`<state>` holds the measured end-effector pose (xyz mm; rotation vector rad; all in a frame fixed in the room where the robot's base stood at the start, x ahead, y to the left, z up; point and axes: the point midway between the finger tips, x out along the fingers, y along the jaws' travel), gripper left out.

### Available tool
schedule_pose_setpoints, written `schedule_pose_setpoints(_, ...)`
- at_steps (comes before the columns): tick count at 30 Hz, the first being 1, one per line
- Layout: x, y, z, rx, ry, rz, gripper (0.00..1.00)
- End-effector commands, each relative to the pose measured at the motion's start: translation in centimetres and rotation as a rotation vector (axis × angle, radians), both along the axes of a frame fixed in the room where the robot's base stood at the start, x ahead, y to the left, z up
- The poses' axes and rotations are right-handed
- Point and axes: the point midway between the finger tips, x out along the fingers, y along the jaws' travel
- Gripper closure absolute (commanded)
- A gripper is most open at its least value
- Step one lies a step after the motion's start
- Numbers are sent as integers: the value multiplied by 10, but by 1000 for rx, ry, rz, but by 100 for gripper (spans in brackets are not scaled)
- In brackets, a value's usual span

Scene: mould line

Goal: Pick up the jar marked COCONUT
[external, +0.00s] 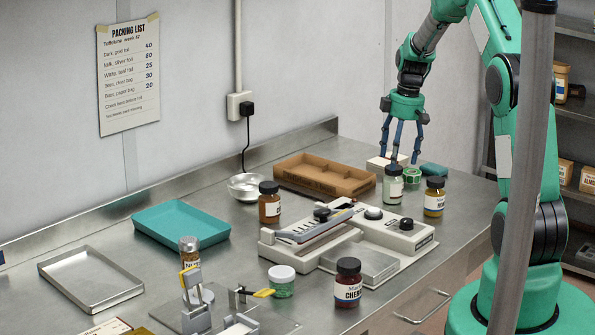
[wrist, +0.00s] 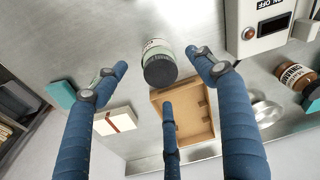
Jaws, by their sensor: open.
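A pale jar with a dark lid (external: 392,186) stands upright on the steel worktop, beneath and slightly in front of my gripper. In the wrist view this jar (wrist: 158,50) is between my fingers; its label is seen edge-on and too small to read surely, though its pale contents fit COCONUT. My gripper (external: 401,160) has three blue fingers, spread open and empty, pointing down above the back of the worktop. In the wrist view its fingertips (wrist: 160,76) surround the jar's lid with gaps, and no contact shows.
A yellow-labelled jar (external: 434,198) stands close right of the pale jar. A green roll (external: 412,177), white box (external: 378,165) and teal box (external: 433,169) are nearby. A cardboard tray (external: 300,178) lies left, a sealing machine (external: 400,236) in front. A brown jar (external: 269,206) stands farther left.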

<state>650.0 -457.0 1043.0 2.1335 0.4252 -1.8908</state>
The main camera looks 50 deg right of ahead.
Motion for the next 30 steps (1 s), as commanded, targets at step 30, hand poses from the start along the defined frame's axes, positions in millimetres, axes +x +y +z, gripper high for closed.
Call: schedule_pose_setpoints(30, 9, 3, -67, 1, 1, 0, 30)
